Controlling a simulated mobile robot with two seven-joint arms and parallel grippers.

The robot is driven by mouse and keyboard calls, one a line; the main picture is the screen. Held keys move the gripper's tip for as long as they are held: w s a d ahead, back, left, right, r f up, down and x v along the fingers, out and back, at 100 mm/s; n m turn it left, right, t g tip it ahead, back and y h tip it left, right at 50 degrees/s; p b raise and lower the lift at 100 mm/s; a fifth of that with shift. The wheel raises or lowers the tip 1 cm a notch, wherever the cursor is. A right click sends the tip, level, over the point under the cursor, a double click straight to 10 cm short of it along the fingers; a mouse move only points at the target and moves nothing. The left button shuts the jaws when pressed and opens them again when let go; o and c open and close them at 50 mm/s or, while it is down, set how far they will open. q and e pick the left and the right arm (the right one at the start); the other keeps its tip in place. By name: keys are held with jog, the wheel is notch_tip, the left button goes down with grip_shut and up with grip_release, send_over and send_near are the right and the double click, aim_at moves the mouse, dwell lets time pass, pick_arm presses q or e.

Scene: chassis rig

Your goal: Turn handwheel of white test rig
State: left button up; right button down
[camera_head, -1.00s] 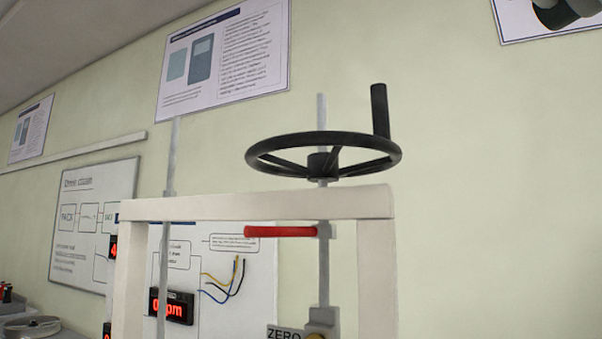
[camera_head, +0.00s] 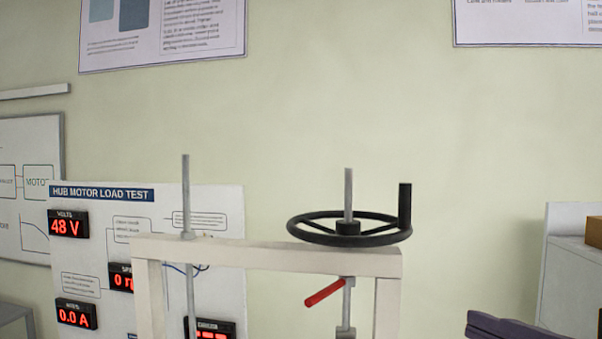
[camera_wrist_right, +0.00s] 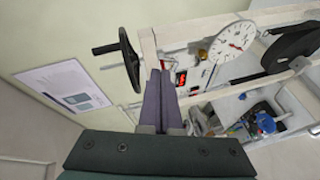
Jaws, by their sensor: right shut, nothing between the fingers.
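The white test rig (camera_head: 270,254) stands in the lower middle of the head view. Its black handwheel (camera_head: 348,229) lies level above the crossbar on a grey threaded rod, with an upright black handle (camera_head: 405,206) at the rim's right side. In the right wrist view the handwheel (camera_wrist_right: 130,62) is at upper left, beside the fingers. My right gripper (camera_head: 478,324) shows at the lower right edge of the head view, right of the wheel and apart from it. Its purple fingers (camera_wrist_right: 158,78) are shut and empty. My left gripper is not in view.
A red bar (camera_head: 324,293) sticks out from the rod below the crossbar. A panel with red displays (camera_head: 68,225) stands behind the rig at left. A white cabinet (camera_head: 560,270) with a box is at right. The wrist view shows a round dial (camera_wrist_right: 236,40) on the rig.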

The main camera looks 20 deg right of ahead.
notch_tip(320, 180, up, 8)
jog(key=a+n+t+p, duration=0.1)
jog(key=n+t+p, duration=0.1)
jog(key=n, duration=0.1)
pick_arm(q)
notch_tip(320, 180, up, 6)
jog(key=p, duration=0.2)
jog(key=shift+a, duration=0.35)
pick_arm(e)
jog(key=w+d+y, duration=0.1)
jog(key=w+d, duration=0.2)
jog(key=w, duration=0.9)
jog(key=shift+w+d+r+n, duration=0.15)
jog(key=shift+w+d+n, duration=0.1)
jog(key=shift+n, duration=0.05)
